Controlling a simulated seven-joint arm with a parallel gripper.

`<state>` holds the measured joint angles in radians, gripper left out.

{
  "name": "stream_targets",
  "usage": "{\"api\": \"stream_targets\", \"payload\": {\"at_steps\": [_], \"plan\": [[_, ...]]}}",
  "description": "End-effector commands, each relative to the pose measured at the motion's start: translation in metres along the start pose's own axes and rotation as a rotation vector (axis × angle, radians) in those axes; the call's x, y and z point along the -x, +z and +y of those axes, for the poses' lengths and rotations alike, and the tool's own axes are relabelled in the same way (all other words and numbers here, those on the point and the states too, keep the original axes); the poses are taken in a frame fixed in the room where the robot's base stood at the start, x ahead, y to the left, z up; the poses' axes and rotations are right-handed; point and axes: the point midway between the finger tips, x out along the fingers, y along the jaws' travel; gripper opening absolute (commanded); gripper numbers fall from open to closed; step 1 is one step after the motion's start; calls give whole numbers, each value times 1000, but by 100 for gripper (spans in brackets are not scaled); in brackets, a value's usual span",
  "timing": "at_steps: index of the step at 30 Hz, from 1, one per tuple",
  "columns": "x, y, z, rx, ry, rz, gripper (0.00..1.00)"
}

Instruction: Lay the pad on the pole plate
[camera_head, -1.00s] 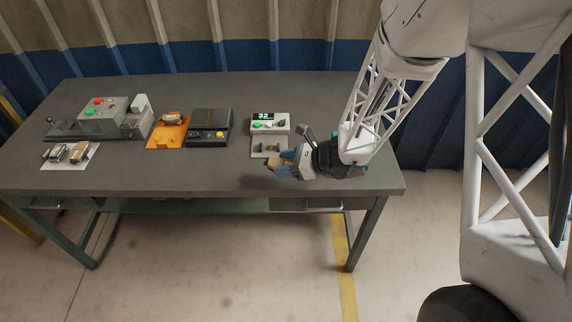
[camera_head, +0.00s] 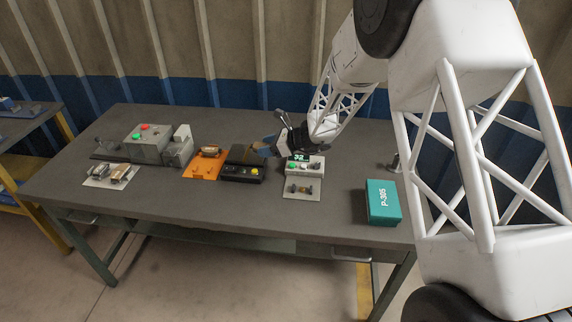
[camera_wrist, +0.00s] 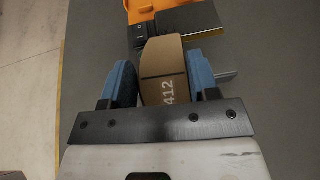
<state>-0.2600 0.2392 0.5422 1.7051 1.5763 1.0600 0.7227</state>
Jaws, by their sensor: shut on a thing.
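My gripper (camera_head: 268,148) has blue fingers, which are shut on a tan curved pad (camera_wrist: 165,72) marked 412 in the wrist view. The pad is held up above the table, between the fingers. The gripper partly hides the unit's right back corner in the head view.
An orange fixture (camera_head: 197,171) holding a brown part stands left of the black unit. A grey unit with a green display (camera_head: 306,168) is at the right. A teal box (camera_head: 383,202) lies farther right. A grey machine (camera_head: 150,146) and white tray (camera_head: 112,175) are at the left.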

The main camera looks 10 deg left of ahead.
Motion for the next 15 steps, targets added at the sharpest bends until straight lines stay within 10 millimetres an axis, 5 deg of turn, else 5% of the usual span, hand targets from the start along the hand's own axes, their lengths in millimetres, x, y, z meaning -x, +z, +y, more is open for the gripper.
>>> {"api": "stream_targets", "payload": {"at_steps": [6, 15], "plan": [[-48, 29, -31, 13, 28, -2, 18], [-74, 46, -46, 18, 42, -3, 18]]}}
